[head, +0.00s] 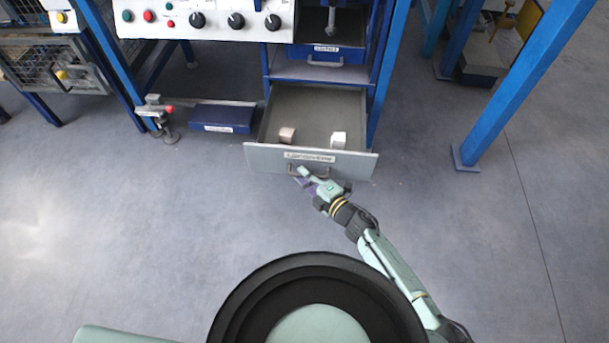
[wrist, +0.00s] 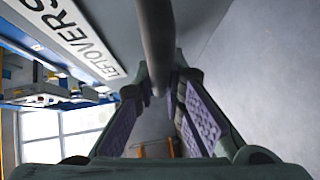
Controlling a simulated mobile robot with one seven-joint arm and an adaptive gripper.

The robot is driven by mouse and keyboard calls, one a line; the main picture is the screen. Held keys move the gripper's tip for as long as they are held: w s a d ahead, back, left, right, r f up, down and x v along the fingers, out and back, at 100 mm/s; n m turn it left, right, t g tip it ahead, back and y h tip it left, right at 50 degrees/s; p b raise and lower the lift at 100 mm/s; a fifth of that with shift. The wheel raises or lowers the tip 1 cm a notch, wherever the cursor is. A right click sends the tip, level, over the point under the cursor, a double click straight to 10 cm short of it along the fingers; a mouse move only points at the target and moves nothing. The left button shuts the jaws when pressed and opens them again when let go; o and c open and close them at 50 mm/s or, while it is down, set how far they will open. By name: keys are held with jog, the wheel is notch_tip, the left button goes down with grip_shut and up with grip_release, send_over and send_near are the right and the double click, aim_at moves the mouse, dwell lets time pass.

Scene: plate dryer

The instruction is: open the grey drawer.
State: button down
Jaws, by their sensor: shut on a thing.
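The grey drawer (head: 262,159) is pulled well out of the blue frame, low in the head view, with its inside showing. Its front bears a label that reads LEFTOVERS (wrist: 75,35) in the wrist view. My gripper (head: 301,174) is at the drawer's front, shut on the bar handle (wrist: 157,40). In the wrist view the handle passes between the purple-padded fingers. Part of the handle is hidden behind the fingers in the head view.
A blue drawer (head: 326,56) with a handle sits higher in the frame. A blue box (head: 222,119) and a small vise-like device (head: 166,122) are left of the grey drawer. A blue post (head: 500,110) stands at the right. The floor in front is clear.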

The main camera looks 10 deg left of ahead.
jog(key=shift+d, duration=0.1)
jog(key=c, duration=1.7)
grip_release()
jog(key=shift+o, duration=0.2)
jog(key=v, duration=1.2)
